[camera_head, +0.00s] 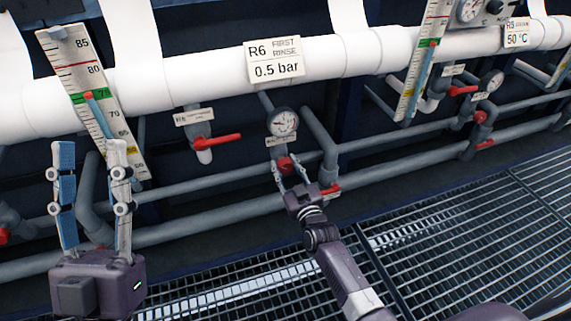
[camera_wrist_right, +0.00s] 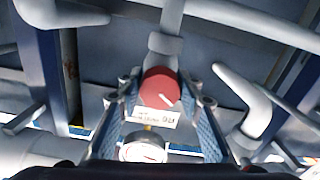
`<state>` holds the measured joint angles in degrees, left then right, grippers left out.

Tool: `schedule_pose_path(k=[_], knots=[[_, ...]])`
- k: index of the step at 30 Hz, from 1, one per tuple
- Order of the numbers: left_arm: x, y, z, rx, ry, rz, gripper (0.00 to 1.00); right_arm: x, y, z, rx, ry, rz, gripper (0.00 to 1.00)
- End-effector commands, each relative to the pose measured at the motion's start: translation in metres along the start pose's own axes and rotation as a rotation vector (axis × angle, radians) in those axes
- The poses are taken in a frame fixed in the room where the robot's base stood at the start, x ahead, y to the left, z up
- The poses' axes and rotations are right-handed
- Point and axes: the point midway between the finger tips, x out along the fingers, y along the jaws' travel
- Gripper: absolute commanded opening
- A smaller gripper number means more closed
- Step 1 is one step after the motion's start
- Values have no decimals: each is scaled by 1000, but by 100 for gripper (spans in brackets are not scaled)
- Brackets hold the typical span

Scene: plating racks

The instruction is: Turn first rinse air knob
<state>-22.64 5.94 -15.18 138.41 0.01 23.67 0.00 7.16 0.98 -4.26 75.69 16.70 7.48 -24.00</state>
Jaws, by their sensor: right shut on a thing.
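The red air knob (camera_head: 286,164) sits on a grey pipe below a round pressure gauge (camera_head: 283,122), under the "R6 FIRST RINSE 0.5 bar" sign (camera_head: 274,62). My right gripper (camera_head: 290,172) is at the knob, its fingers on either side and shut on it. In the right wrist view the round red knob (camera_wrist_right: 159,88) with a white mark lies between the blue-padded fingers. A small label (camera_wrist_right: 152,117) and the gauge (camera_wrist_right: 144,150) show below it. The label's writing is too blurred to read fully. My left gripper (camera_head: 90,150) is open and empty at the left, its fingers upright.
A red lever valve (camera_head: 217,139) is left of the gauge, and another red handle (camera_head: 328,191) is just right of my right gripper. Slanted scales (camera_head: 88,80) and white pipes run along the wall. A metal grating (camera_head: 450,235) covers the floor.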

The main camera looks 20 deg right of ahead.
Motion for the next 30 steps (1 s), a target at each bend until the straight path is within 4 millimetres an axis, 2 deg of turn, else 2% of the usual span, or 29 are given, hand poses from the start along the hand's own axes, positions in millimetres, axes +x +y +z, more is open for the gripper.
schedule_pose_path(k=[10, 11, 15, 25, 30], knots=[[0, 0, 4, 2, -17, 0, 40, 0, 0, 0, 13, 1, 0, 9], [0, 0, 4, 1, -17, 0, 40, 0, 0, 0, 12, 1, 0, 35], [0, 0, 4, 2, -16, 0, 40, 0, 0, 0, 12, 1, 0, 51], [0, 0, 4, 1, -16, 0, 40, -2, 0, 1, 12, 0, 0, 51], [0, 0, 4, 1, -16, 0, 40, -20, 0, 2, 12, -2, 0, 51]])
